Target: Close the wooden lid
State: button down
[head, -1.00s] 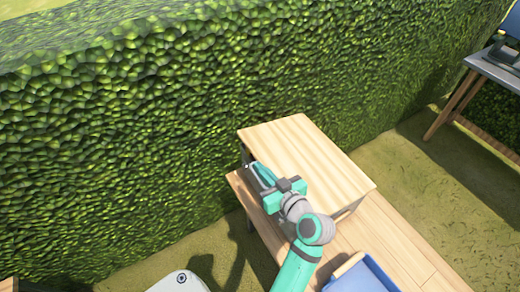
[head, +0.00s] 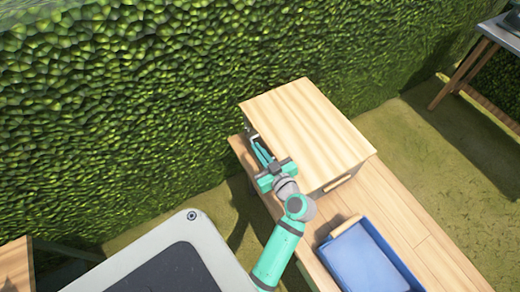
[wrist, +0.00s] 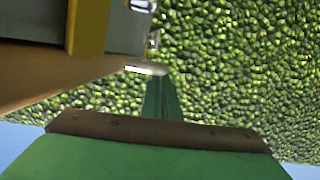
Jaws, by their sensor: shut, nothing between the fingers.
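The wooden lid (head: 305,120) is a pale, broad panel on top of a box on the wooden bench. It looks about flat; I cannot tell whether it sits fully down. The box's front face (head: 345,182), with a wooden handle strip, shows below the lid's near edge. My gripper (head: 258,150) is at the box's left side, by the lid's left edge, with its fingers together and nothing held. Whether it touches the box is unclear. In the wrist view the green fingers (wrist: 161,98) are close together, beside a metal fitting and the box's side (wrist: 125,30).
A blue tray (head: 365,262) with a wooden handle stands on the bench (head: 415,245) in front of the box. A tall hedge (head: 120,110) rises behind. Another table (head: 500,35) stands at the upper right, with open grass between.

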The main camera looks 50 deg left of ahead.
jog(key=shift+s+a+f, duration=0.2)
jog(key=shift+s+f, duration=0.15)
jog(key=shift+f, duration=0.3)
jog(key=s+d+r, duration=0.2)
jog(key=d+r, duration=0.5)
jog(key=d, duration=0.2)
jog(key=shift+d+r, duration=0.3)
jog(key=shift+d, duration=0.1)
